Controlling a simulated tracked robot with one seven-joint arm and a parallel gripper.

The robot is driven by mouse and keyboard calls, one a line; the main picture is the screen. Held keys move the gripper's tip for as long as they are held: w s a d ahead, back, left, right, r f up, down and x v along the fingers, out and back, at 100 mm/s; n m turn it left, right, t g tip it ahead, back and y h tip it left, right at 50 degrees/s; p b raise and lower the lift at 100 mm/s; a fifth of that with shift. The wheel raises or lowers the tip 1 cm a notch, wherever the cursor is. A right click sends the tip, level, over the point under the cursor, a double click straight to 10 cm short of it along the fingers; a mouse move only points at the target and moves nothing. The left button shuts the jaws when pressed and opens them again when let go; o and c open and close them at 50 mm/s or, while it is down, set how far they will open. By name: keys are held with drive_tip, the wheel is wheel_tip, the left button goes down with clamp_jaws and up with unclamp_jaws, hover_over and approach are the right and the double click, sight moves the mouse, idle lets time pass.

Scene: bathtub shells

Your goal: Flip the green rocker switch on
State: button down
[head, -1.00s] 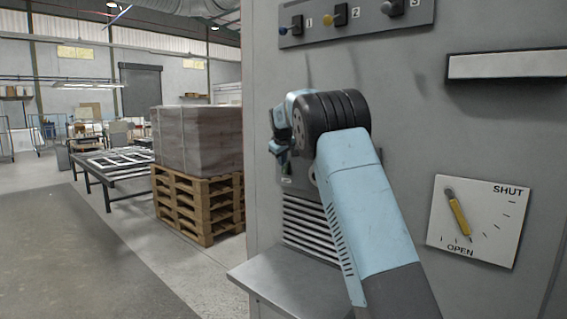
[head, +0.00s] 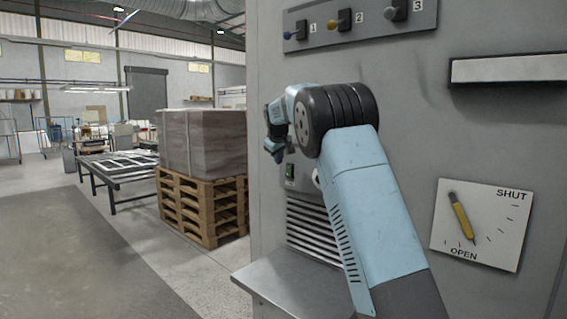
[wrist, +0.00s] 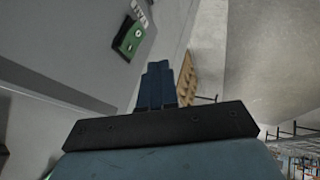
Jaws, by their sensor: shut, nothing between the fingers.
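The green rocker switch (head: 290,171) sits in a small dark plate on the grey cabinet front, just above the louvred vent. In the wrist view the green switch (wrist: 129,40) shows near the top, left of centre, with a white mark on it. My gripper (head: 275,150) is at the cabinet's left side, above and a little left of the switch in the head view. In the wrist view my gripper (wrist: 158,68) has its fingers together, empty, below and right of the switch and apart from it. The switch's tilt is too small to tell.
Three numbered levers (head: 345,18) are on a panel above. A yellow dial handle (head: 460,216) points near OPEN at right. A metal shelf (head: 300,279) juts out below the vent (head: 313,222).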

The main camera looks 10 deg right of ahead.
drive_tip(key=w+v, duration=0.1)
drive_tip(key=v, duration=0.7)
drive_tip(key=shift+s+d+r, duration=0.15)
drive_tip(key=shift+d+r, duration=0.45)
drive_tip(key=shift+d, duration=0.25)
drive_tip(key=s+d+m+y, duration=0.1)
drive_tip(key=s+d+m, duration=0.15)
drive_tip(key=s, duration=1.25)
drive_tip(key=s+d+m, duration=0.1)
drive_tip(key=s+d, duration=0.2)
drive_tip(key=s, duration=1.2)
drive_tip(key=s+f+m, duration=0.1)
drive_tip(key=s+f, duration=0.6)
drive_tip(key=s, duration=0.6)
drive_tip(key=s+f+m+g, duration=0.1)
drive_tip(key=s+f, duration=0.7)
drive_tip(key=s, duration=0.6)
drive_tip(key=shift+a+g, duration=0.25)
drive_tip(key=shift+g, duration=0.05)
drive_tip(key=shift+m, duration=0.25)
